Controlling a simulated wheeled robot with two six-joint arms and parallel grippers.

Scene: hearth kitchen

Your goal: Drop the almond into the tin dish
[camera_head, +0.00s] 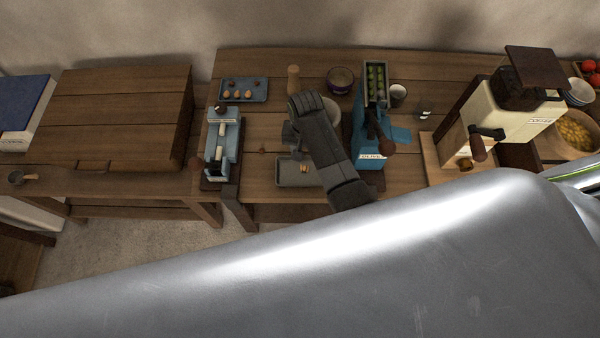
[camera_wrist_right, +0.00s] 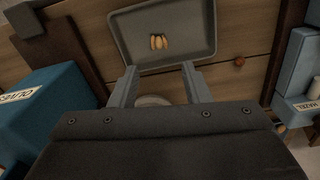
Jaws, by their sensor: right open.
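The tin dish (camera_head: 285,180) is a shallow grey tray on the wooden table, near its front edge. My right gripper (camera_head: 291,134) is just beyond the dish and above the table. In the right wrist view its fingers (camera_wrist_right: 157,85) are apart with nothing held between them. A pale round thing shows partly below them, mostly hidden by the gripper body. My left gripper is not in view.
A blue olive machine (camera_head: 371,130) stands right of my gripper, and a pale blue hazel machine (camera_head: 222,150) stands left. A small brown nut (camera_wrist_right: 240,61) lies on the table.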

